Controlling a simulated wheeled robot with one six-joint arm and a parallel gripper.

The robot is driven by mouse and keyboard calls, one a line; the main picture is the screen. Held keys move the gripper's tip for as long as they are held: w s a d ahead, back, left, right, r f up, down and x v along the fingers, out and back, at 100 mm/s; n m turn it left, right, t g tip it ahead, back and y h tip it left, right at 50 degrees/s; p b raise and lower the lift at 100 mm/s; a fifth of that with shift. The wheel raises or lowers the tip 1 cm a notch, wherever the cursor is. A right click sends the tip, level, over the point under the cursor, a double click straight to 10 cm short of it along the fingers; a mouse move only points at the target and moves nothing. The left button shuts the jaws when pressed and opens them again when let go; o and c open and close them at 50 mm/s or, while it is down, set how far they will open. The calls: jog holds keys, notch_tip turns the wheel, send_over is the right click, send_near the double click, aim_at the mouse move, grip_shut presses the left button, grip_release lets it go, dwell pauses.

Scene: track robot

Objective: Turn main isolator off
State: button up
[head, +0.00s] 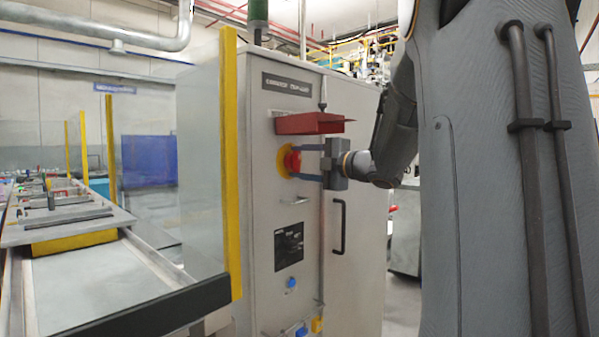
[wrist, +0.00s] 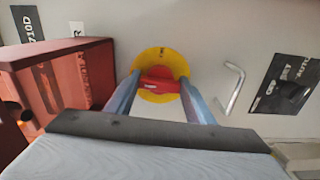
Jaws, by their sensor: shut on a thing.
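The main isolator is a red rotary handle on a round yellow plate (head: 284,163) on the front of a grey cabinet. In the wrist view the yellow plate (wrist: 176,62) and the red handle (wrist: 160,80) sit between my fingers. My gripper (head: 299,162) reaches the handle from the right, with one finger above and one below it. In the wrist view the blue-grey fingers of my gripper (wrist: 157,88) close on the two ends of the handle. The handle's lower part is partly hidden by the fingers.
A dark red box (head: 308,123) juts out just above my gripper; it is close on the left in the wrist view (wrist: 75,75). A metal pull handle (wrist: 234,88) and a dark label (wrist: 285,83) lie right. A clear guard with a yellow post (head: 231,165) stands left.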

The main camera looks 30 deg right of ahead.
jog(key=shift+n+b, duration=0.3)
jog(key=shift+n, duration=0.1)
jog(key=o, duration=0.7)
jog(key=shift+o, duration=0.2)
jog(key=b+v, duration=0.1)
jog(key=v, duration=0.7)
